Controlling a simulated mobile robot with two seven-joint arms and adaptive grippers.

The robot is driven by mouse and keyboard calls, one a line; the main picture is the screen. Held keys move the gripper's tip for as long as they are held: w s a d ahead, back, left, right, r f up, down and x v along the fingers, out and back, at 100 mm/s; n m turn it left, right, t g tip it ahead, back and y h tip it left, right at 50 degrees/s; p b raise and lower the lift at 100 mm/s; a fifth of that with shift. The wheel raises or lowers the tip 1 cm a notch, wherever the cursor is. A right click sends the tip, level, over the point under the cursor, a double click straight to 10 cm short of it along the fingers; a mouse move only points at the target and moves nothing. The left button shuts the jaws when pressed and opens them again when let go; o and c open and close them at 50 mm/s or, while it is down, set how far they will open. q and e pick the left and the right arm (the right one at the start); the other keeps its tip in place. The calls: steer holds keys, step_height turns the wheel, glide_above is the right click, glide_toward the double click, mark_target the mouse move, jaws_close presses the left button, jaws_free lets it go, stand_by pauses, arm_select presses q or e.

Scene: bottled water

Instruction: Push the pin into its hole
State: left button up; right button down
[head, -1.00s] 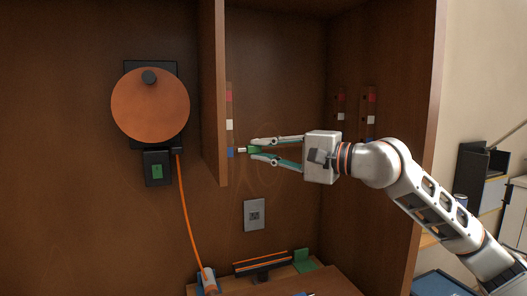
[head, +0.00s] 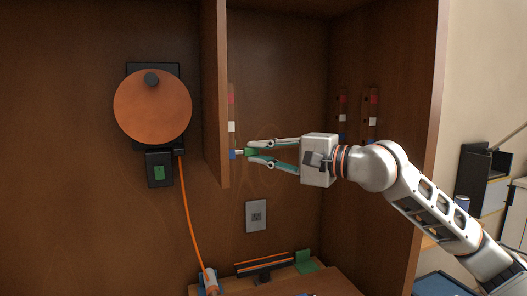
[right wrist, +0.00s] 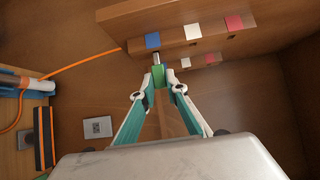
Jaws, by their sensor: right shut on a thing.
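The pin has a green grip (head: 251,152) and a short metal tip, and my right gripper (head: 256,153) is shut on it. The pin also shows in the right wrist view (right wrist: 158,76), between the fingertips. It lies about level, its tip pointing left at the upright panel (head: 215,100). The tip end is at or very near the panel beside the blue mark (head: 232,154). That mark shows in the right wrist view (right wrist: 152,40) just beyond the tip. I cannot tell whether the tip is inside a hole. My left gripper is not in view.
White (head: 231,127) and red marks sit above the blue one on the panel. Marked strips (head: 373,105) are on the cabinet's right wall. An orange disc (head: 152,105) and orange cable (head: 187,220) are left of the panel. A grey wall plate (head: 256,216) is below.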

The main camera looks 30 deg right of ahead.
steer(key=shift+w+a+p, duration=0.25)
steer(key=shift+a+p, duration=0.3)
steer(key=shift+a, duration=0.5)
steer(key=c, duration=1.9)
jaws_free()
steer(key=shift+s, duration=0.1)
steer(key=shift+v, duration=0.9)
steer(key=v, duration=1)
